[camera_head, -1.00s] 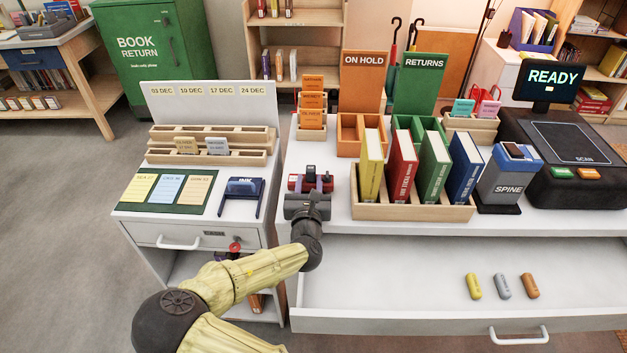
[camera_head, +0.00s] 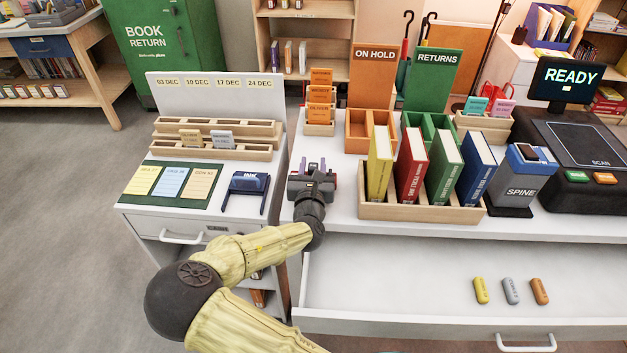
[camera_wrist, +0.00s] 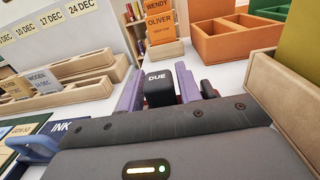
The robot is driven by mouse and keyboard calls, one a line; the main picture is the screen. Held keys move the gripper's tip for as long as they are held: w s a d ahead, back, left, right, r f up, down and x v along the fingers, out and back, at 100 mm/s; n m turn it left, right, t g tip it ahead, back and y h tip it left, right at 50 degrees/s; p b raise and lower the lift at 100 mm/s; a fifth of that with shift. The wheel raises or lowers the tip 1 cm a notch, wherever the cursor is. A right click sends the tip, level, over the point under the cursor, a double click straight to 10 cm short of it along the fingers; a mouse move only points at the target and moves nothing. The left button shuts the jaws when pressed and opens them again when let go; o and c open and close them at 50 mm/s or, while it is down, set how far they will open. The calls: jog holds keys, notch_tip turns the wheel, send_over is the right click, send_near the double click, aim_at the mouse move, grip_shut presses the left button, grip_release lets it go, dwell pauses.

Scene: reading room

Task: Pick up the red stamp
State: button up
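The red stamp (camera_head: 333,181) is on the white desk, left of the book rack. My gripper covers most of it in the head view, where a bit of red shows at its right side. In the wrist view its black top block, marked DUE (camera_wrist: 158,88), stands between the two purple fingers. My gripper (camera_head: 311,166) is low over the desk, pointing away from me. Its fingers are apart on either side of the block and look open; any contact is hard to see. It also shows in the wrist view (camera_wrist: 158,82).
A wooden rack (camera_head: 415,212) of several books stands close on the right. The blue INK pad (camera_head: 249,183) is on the lower cabinet to the left. An orange ON HOLD bin (camera_head: 357,143) stands behind. An open drawer (camera_head: 400,280) juts out in front.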

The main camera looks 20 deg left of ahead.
jog(key=shift+w+d, duration=0.35)
jog(key=shift+d, duration=0.2)
jog(key=shift+w+d+h, duration=0.1)
jog(key=shift+d+h, duration=0.1)
jog(key=shift+h, duration=0.1)
jog(key=shift+c, duration=1.2)
jog(key=shift+a, duration=0.1)
grip_shut()
jog(key=shift+a, duration=0.15)
jog(key=shift+r, duration=0.1)
jog(key=shift+r, duration=0.3)
notch_tip(320, 180, up, 9)
jog(key=p, duration=0.1)
jog(key=shift+p, duration=0.4)
jog(key=shift+r, duration=0.1)
